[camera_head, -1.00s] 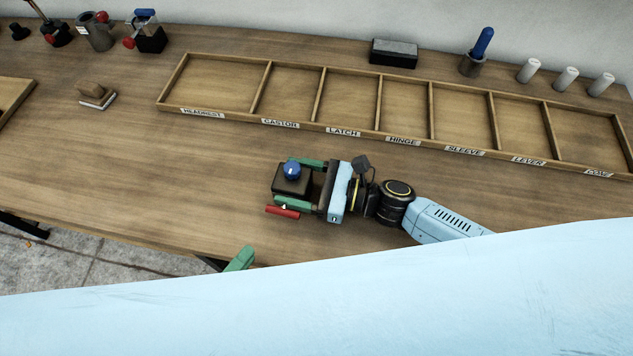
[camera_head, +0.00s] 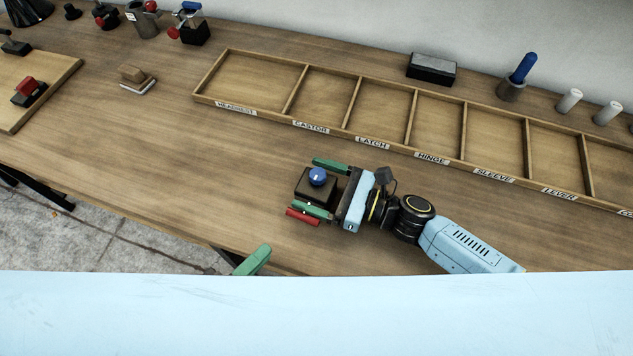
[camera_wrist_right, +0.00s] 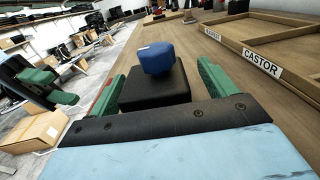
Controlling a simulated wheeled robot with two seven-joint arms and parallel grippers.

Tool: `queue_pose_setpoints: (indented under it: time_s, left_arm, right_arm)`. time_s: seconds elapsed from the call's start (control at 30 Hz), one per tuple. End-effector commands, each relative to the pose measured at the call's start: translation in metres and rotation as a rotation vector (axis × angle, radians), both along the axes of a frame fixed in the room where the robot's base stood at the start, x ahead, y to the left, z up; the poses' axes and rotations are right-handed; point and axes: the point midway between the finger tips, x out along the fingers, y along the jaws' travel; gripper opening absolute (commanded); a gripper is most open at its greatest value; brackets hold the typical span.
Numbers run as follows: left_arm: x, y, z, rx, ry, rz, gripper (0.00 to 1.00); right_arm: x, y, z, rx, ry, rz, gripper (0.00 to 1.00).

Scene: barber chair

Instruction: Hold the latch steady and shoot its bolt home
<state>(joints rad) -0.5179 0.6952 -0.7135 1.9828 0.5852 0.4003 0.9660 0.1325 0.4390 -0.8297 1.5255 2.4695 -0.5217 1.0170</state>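A black block with a blue knob (camera_head: 317,180), which I take for the latch, sits on the bench near its front edge. It also shows in the right wrist view (camera_wrist_right: 153,91). A red bar (camera_head: 302,217) lies along its front side, outside one finger. My right gripper (camera_head: 321,187) comes from the right, with its green fingers either side of the block. The near finger is close to the block; a gap shows at the far finger. My left gripper (camera_head: 253,261) is in front of the bench edge, mostly hidden by my pale blue arm; its two fingers look apart in the wrist view.
A labelled wooden tray (camera_head: 262,113) with empty compartments lies behind the latch. A black box (camera_head: 431,68) is at the back. The bench left of the latch is clear.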

Motion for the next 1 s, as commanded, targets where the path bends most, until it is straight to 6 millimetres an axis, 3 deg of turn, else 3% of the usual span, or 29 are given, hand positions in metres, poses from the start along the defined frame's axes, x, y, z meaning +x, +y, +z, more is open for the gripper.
queue_pose_setpoints:
  time_s: [0.33,0.8,1.0]
  left_arm:
    - [0.000,0.000,0.000,0.000,0.000,0.000,0.36]
    - [0.000,0.000,0.000,0.000,0.000,0.000,0.36]
    - [0.000,0.000,0.000,0.000,0.000,0.000,0.36]
  right_arm:
    - [-0.005,-0.010,-0.001,0.000,0.002,0.001,0.83]
    - [-0.038,-0.094,-0.001,-0.001,0.003,0.000,0.83]
    - [-0.044,-0.110,0.000,0.000,0.001,0.001,0.83]
